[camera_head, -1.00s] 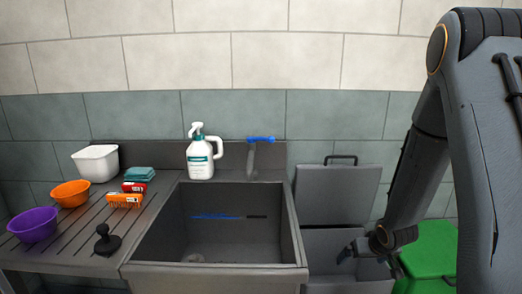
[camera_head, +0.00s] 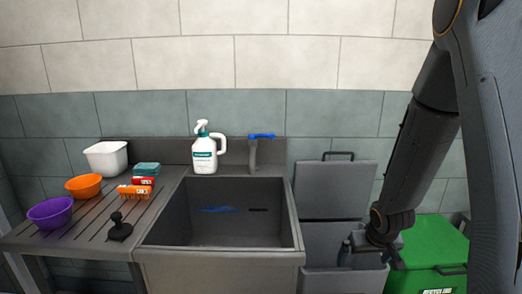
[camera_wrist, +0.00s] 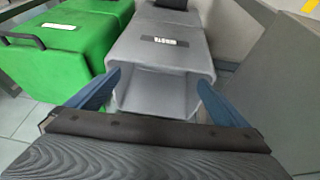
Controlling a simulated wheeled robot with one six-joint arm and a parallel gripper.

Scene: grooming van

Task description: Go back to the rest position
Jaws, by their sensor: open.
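My gripper (camera_head: 372,254) hangs at the lower right in the head view, in front of the open grey waste bin (camera_head: 335,238). In the wrist view my gripper (camera_wrist: 160,90) shows two blue fingers spread wide with nothing between them. The grey bin (camera_wrist: 160,50) lies beyond the fingers, its pale opening showing between them. Whether the fingertips reach over the bin's rim cannot be told.
A green bin (camera_head: 430,250) stands right of my gripper. Left are a sink (camera_head: 215,262) with a tap (camera_head: 253,153), a white pump bottle (camera_head: 204,155), and a drainboard (camera_head: 70,238) holding a purple bowl (camera_head: 50,212), an orange bowl (camera_head: 83,186) and a white tub (camera_head: 106,158).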

